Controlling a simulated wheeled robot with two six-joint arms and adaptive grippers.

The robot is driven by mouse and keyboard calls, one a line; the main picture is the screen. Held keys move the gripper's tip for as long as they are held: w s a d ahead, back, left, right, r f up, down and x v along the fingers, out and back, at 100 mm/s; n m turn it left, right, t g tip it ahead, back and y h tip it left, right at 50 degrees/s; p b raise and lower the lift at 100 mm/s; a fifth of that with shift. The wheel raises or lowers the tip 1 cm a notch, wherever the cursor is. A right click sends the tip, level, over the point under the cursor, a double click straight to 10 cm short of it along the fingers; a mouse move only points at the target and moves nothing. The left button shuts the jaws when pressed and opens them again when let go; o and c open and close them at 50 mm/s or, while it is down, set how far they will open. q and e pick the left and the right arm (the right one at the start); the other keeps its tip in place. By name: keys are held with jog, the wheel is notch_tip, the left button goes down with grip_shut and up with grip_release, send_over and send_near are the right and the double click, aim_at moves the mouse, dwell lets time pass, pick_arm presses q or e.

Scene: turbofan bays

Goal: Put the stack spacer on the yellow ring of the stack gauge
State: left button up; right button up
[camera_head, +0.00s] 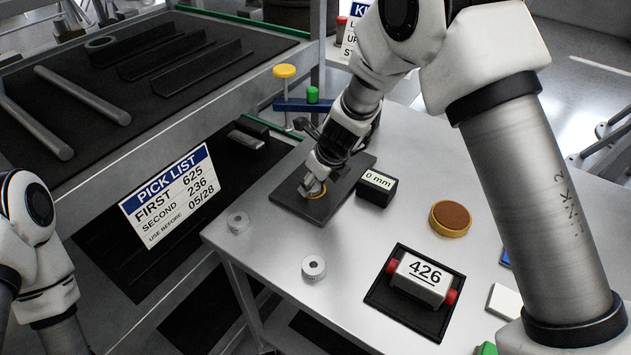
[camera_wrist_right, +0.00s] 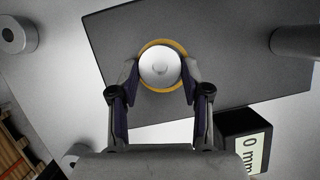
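The stack gauge is a dark flat plate (camera_head: 345,186) on the bench; it fills much of the right wrist view (camera_wrist_right: 225,55). The yellow ring (camera_head: 317,193) on it also shows in the right wrist view (camera_wrist_right: 163,89) as a rim around a pale round disc, the stack spacer (camera_wrist_right: 160,65). My right gripper (camera_head: 313,187) points down over the ring. In the right wrist view its fingertips (camera_wrist_right: 160,75) close on opposite sides of the spacer. Whether the spacer touches the ring is hard to tell. My left gripper is out of view.
A black "0 mm" block (camera_head: 376,188) stands beside the plate. Two grey round pieces with holes, one near the bench edge (camera_head: 238,222) and one nearer (camera_head: 314,267), stand apart. A brown-topped round pad (camera_head: 450,218) and a tray with the "426" block (camera_head: 378,296) lie to the right.

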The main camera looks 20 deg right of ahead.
jog(key=shift+o, duration=1.4)
jog(key=shift+d, duration=0.3)
jog(key=shift+a+r, duration=0.1)
jog(key=shift+r, duration=0.2)
jog(key=p+v, duration=0.4)
jog(key=v, duration=0.7)
jog(key=shift+r, duration=0.35)
jog(key=shift+s, duration=0.1)
